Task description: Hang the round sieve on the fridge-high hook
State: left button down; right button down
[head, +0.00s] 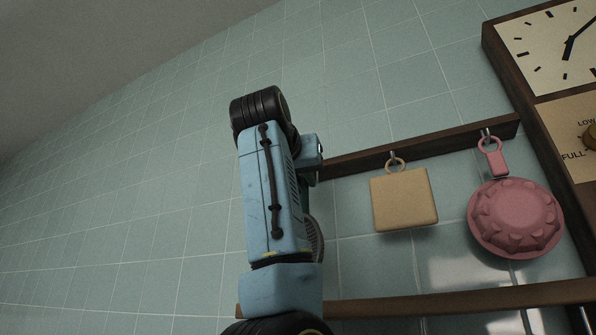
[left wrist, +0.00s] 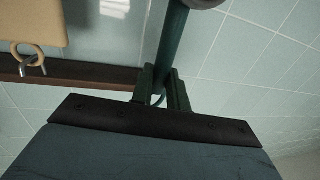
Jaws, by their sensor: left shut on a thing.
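The round sieve (head: 317,240) shows only as a strip of its grey rounded edge, behind my left arm in the head view. In the left wrist view its dark green handle (left wrist: 174,42) runs up from my left gripper (left wrist: 161,88), which is shut on the handle end near a small loop. In the head view my left gripper (head: 312,172) is mostly hidden by the arm, at the left visible end of the dark hook rail (head: 350,160). No free hook shows; that part of the rail is covered. I cannot tell whether the loop touches a hook. My right gripper is out of view.
A beige board (head: 404,200) hangs by a ring from a hook just right of my gripper. A pink round pan (head: 515,217) hangs farther right, beside a dark-framed clock panel (head: 533,80). A wooden rail (head: 450,303) runs below. The tiled wall at left is clear.

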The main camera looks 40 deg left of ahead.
pick_arm(q)
jog(key=shift+w+a+f+p, duration=0.15)
jog(key=shift+w+a+f, duration=0.15)
jog(key=shift+w, duration=0.55)
jog(key=shift+w+a+f+p, duration=0.15)
jog(key=shift+w+a+f, duration=0.1)
jog(key=shift+w, duration=0.6)
jog(key=shift+w+a+f+p, duration=0.15)
jog(key=shift+w+a+f, duration=0.15)
jog(key=shift+w, duration=0.55)
jog(key=c, duration=1.3)
grip_release()
